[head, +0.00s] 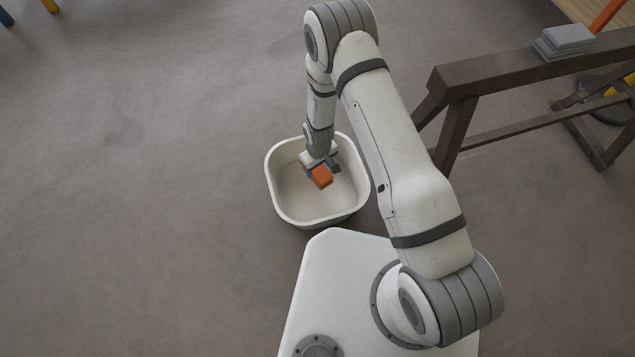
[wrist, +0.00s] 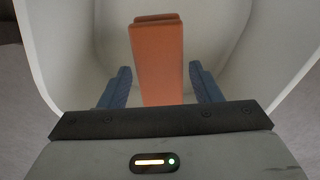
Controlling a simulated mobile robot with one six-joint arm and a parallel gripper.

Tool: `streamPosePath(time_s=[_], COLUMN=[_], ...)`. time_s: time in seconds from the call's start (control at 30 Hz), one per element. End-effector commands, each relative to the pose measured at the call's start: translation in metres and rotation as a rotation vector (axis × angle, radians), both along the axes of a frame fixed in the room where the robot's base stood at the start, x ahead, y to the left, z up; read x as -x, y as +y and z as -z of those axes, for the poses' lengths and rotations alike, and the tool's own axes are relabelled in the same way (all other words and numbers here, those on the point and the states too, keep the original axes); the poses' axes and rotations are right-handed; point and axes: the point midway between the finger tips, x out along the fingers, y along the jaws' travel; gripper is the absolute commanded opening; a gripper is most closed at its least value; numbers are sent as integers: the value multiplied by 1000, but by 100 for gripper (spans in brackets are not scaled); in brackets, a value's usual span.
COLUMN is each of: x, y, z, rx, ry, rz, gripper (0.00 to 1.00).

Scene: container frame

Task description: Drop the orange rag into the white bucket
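The orange rag (head: 320,177) is a folded block, seen within the outline of the white bucket (head: 284,199). In the wrist view the rag (wrist: 157,58) extends between and past the two blue fingers, with a narrow gap on each side. My gripper (head: 319,167) points down over the bucket's inside. In the wrist view my gripper (wrist: 161,85) looks open around the rag. The bucket's pale wall (wrist: 75,50) surrounds both there. I cannot tell whether the rag touches the bucket floor. The rag's near end is hidden behind the gripper body.
A dark brown trestle frame (head: 500,70) stands to the right, with grey folded cloths or pads (head: 565,38) on its top beam. My white base is close in front of the bucket. The floor (head: 130,200) to the left is clear.

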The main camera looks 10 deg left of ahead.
Motion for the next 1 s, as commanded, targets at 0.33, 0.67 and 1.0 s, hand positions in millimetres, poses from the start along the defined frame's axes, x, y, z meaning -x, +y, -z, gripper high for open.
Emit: streamPosePath(time_s=[0.33, 0.67, 1.0], x=[0, -1, -2], y=[0, 1, 0], z=[0, -32, -76], rx=[0, -2, 1], ry=[0, -1, 1], rz=[-1, -1, 0], gripper=[76, 76, 76])
